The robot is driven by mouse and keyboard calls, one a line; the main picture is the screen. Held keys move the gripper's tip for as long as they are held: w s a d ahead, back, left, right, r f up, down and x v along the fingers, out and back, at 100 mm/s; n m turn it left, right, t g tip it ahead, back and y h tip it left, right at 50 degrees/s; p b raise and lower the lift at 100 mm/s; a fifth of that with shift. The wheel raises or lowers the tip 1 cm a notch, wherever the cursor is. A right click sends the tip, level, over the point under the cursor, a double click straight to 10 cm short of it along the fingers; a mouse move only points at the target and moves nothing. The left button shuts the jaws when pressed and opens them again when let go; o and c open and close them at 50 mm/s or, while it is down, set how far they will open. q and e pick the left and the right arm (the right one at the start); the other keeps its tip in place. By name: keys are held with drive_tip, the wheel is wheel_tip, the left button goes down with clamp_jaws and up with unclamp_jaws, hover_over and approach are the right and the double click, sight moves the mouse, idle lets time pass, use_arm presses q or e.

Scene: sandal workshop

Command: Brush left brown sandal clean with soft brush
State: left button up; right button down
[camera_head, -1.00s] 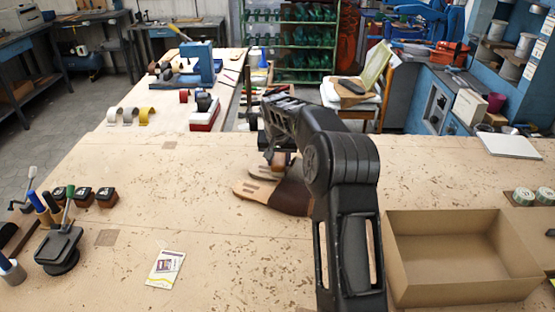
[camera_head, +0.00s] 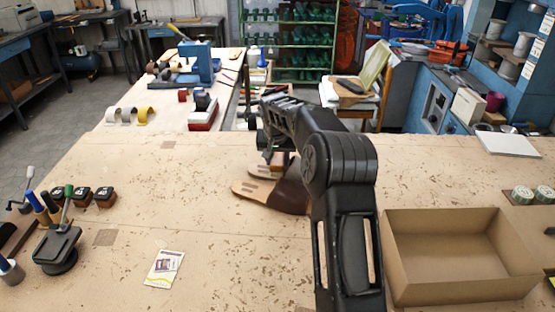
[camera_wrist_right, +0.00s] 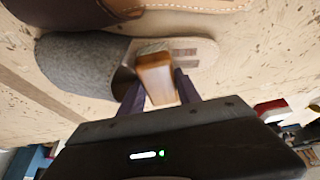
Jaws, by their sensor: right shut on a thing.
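A brown sandal (camera_head: 291,197) with a tan insole lies on the workbench, partly behind my right arm. Its dark upper (camera_wrist_right: 62,12) shows at the top of the right wrist view. A grey felt sandal (camera_wrist_right: 82,66) with a pale insole lies beside it in that view. My right gripper (camera_wrist_right: 158,88) is shut on a wooden brush (camera_wrist_right: 155,72), held over the grey sandal's insole by its opening. My left gripper is not in view.
An open cardboard box (camera_head: 455,294) stands at the right. A card (camera_head: 164,268) lies front left, near a black stand (camera_head: 58,248) and several small dark jars (camera_head: 82,196). The bench's left middle is clear.

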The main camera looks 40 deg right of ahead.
drive_tip(key=shift+s+a+b, duration=0.75)
drive_tip(key=shift+a+b, duration=0.2)
drive_tip(key=shift+b, duration=0.05)
idle(0.4)
drive_tip(key=shift+w+d+p, duration=0.3)
drive_tip(key=shift+d+p, duration=0.1)
drive_tip(key=shift+p, duration=0.1)
drive_tip(key=shift+w+d+p, duration=0.5)
drive_tip(key=shift+d+p, duration=0.05)
drive_tip(key=shift+d, duration=0.05)
drive_tip(key=shift+s+a+b, duration=0.35)
drive_tip(key=shift+a+b, duration=0.15)
drive_tip(key=shift+b, duration=0.2)
drive_tip(key=shift+s+a+b, duration=0.45)
drive_tip(key=shift+a, duration=0.05)
